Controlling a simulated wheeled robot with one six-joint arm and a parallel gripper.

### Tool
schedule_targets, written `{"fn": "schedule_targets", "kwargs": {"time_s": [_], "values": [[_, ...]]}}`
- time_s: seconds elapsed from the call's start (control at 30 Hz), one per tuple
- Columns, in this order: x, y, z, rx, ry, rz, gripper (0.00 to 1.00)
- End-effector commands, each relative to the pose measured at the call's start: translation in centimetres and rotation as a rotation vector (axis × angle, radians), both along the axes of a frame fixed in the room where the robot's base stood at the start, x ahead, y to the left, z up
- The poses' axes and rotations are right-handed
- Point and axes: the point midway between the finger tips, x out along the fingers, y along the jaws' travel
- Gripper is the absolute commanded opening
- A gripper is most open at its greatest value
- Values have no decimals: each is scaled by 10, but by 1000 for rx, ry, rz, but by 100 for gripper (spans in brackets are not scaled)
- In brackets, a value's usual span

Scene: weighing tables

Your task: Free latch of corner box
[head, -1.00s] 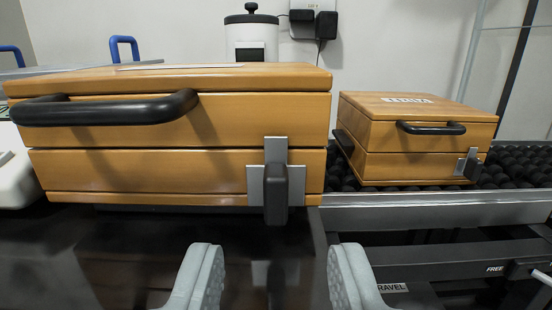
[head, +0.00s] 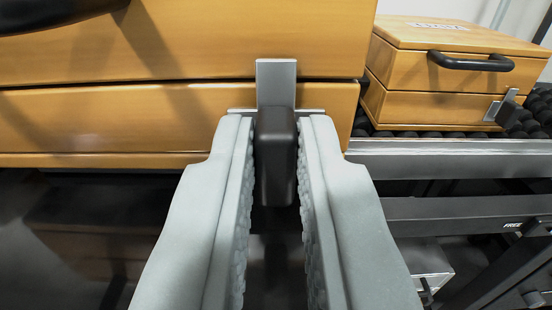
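A large wooden box (head: 110,125) fills the upper left of the view. Its latch has a grey metal plate (head: 276,80) and an upright black knob (head: 275,140) near the right end of its front. My gripper (head: 275,130) has its two pale grey fingers on either side of the knob, close against it. The knob's lower end stays visible between the fingers. A smaller wooden box (head: 425,75) sits at the upper right, with a similar latch (head: 502,108) at its right front. The frames do not show which one is called the corner box.
The small box stands on black rollers (head: 400,134) behind a grey metal rail (head: 450,158). A black handle (head: 60,14) juts from the large box at the top left. Dark frame bars (head: 450,209) run below the rail at the right.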

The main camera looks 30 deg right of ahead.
Motion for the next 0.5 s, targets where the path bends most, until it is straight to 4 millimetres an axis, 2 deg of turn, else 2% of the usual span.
{"fn": "schedule_targets", "kwargs": {"time_s": [0.27,0.5], "values": [[0,0,0,12,-7,0,0],[-1,-1,0,97,-56,0,0]]}}
